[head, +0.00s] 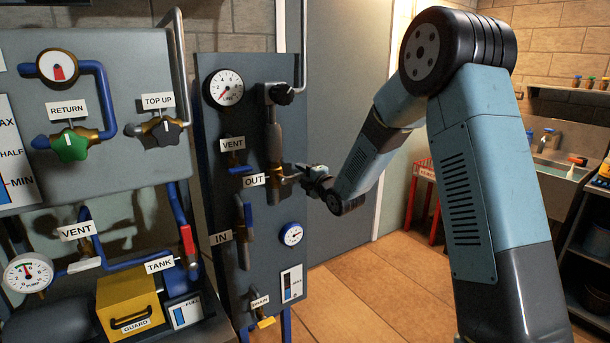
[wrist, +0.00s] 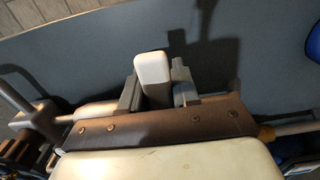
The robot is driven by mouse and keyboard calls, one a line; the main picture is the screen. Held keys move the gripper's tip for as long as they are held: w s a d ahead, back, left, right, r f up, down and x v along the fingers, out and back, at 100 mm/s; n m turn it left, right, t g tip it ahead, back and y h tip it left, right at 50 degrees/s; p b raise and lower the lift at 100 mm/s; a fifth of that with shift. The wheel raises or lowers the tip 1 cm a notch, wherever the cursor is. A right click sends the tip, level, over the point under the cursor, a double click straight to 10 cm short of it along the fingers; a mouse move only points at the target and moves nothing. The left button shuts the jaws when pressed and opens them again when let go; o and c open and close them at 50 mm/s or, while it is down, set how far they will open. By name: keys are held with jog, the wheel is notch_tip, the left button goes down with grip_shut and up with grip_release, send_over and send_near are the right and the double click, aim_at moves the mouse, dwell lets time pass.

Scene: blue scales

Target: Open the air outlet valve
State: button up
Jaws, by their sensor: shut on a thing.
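The valve marked by the OUT label (head: 254,181) sits on the vertical pipe (head: 273,145) of the middle grey panel in the head view. My gripper (head: 301,177) is at this valve, just right of the label, reaching in from the right. In the wrist view my gripper (wrist: 157,92) is shut on a pale, rounded valve handle (wrist: 152,68), which stands between the two grey fingers. The handle's lower part is hidden by the fingers and gripper body. In the head view the gripper mostly covers the handle, so its exact angle is hard to tell.
On the same panel are a round gauge (head: 223,88), a black knob (head: 282,94), a blue VENT lever (head: 241,169), a blue IN lever (head: 248,215) and a yellow lever (head: 266,322). A second piped panel (head: 110,80) stands left. The tiled floor (head: 390,270) is clear.

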jog(key=shift+f, duration=0.15)
grip_shut()
jog(key=shift+d, duration=0.25)
jog(key=shift+a, duration=0.1)
